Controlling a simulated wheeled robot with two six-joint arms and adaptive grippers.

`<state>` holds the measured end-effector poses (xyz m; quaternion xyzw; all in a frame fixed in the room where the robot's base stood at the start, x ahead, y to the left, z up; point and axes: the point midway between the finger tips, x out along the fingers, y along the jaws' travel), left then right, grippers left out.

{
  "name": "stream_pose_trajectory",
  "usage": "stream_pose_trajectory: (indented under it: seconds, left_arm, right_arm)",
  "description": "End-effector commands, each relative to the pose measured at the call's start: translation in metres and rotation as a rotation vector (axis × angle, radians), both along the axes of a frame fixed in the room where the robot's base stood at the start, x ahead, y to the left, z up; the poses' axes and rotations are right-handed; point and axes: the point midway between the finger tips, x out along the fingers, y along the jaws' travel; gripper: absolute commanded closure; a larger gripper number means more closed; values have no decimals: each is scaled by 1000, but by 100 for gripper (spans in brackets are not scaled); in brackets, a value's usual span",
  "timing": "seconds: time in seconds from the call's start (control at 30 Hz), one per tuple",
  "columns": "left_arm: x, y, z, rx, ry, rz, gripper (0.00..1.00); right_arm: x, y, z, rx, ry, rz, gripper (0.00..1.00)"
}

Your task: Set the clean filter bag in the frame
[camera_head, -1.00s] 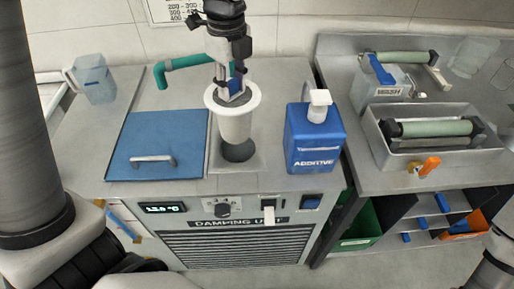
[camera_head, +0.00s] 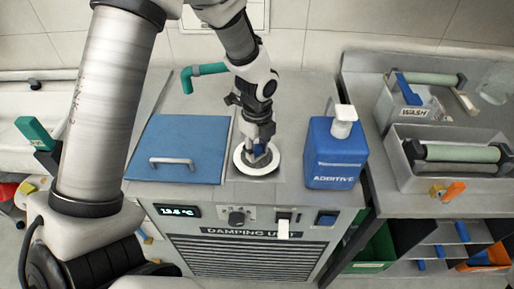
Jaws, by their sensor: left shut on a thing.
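The clean filter bag (camera_head: 244,169) is a white cup with a wide round rim. Only its rim shows, level with the unit's top at the square frame opening (camera_head: 233,178). Its body is hidden down in the opening, and I cannot tell whether the rim rests fully flush. My left gripper (camera_head: 258,148) reaches down from above and is shut on the filter bag, inside the rim, where a bit of blue shows between the fingers. My right gripper is out of view.
A blue lid (camera_head: 180,140) with a metal handle lies left of the opening. A blue ADDITIVE bottle (camera_head: 334,165) stands close on the right. A teal pipe (camera_head: 205,70) is behind. The roller trays (camera_head: 440,178) are on the right bench.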

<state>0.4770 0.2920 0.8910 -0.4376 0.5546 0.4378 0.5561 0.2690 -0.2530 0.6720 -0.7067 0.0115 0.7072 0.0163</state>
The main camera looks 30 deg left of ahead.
Motion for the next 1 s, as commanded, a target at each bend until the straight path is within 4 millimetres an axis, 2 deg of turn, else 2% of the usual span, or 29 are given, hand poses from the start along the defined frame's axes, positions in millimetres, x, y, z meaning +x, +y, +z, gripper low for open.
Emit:
stream_pose_trajectory:
  seconds: [0.37,0.4,0.43,0.77,0.87,1.0]
  left_arm:
    - [0,0,-6,0,-1,1,100]
    - [1,0,-5,0,-2,1,52]
    - [1,0,-5,0,-2,1,41]
    - [1,0,-3,1,-2,0,41]
    - [1,0,7,0,-4,0,41]
    - [1,0,39,0,-7,1,41]
  right_arm:
    - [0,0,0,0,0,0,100]
    - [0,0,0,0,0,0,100]
    - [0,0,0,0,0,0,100]
    - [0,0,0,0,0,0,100]
    - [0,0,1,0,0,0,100]
    - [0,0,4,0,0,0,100]
